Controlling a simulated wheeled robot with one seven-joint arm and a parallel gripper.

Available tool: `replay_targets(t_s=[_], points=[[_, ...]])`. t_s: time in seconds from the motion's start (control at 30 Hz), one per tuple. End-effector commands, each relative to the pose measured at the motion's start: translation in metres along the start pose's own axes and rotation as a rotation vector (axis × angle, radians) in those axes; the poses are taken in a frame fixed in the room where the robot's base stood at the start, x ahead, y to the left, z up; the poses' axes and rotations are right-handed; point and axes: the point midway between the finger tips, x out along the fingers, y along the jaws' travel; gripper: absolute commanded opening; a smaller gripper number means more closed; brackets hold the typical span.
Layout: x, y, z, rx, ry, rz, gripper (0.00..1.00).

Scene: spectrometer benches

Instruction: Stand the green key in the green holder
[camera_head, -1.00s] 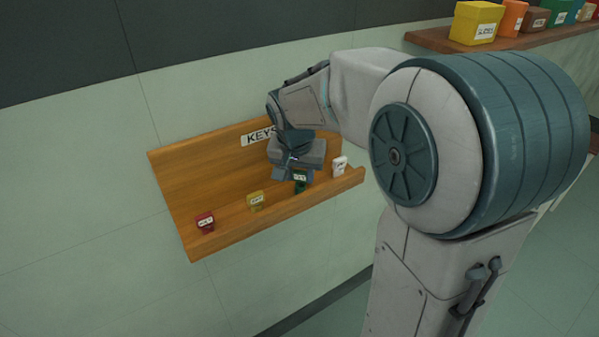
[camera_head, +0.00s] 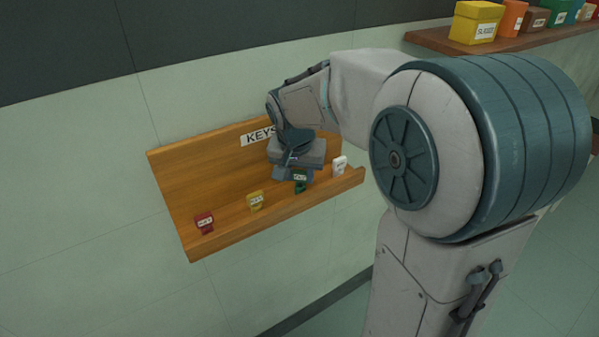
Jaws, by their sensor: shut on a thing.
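The green key (camera_head: 300,177) has a pale label on its face and stands on the wooden key shelf, between the yellow key and the white key. My gripper (camera_head: 292,174) is over the shelf at the green key, shut on it. My own gripper body hides part of the shelf behind, and the fingertips are small and partly hidden.
The wooden shelf (camera_head: 175,186) with a KEYS sign also bears a red key (camera_head: 204,223), a yellow key (camera_head: 255,201) and a white key (camera_head: 339,166). A higher shelf (camera_head: 425,38) at the upper right holds a yellow box (camera_head: 474,24) and several other coloured containers.

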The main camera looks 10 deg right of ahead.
Motion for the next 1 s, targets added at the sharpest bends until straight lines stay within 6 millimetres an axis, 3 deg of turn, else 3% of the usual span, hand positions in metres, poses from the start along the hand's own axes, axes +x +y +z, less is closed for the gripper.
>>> replay_targets(t_s=[1.0], points=[[0.011,0.000,0.004,0.000,0.000,0.000,0.12]])
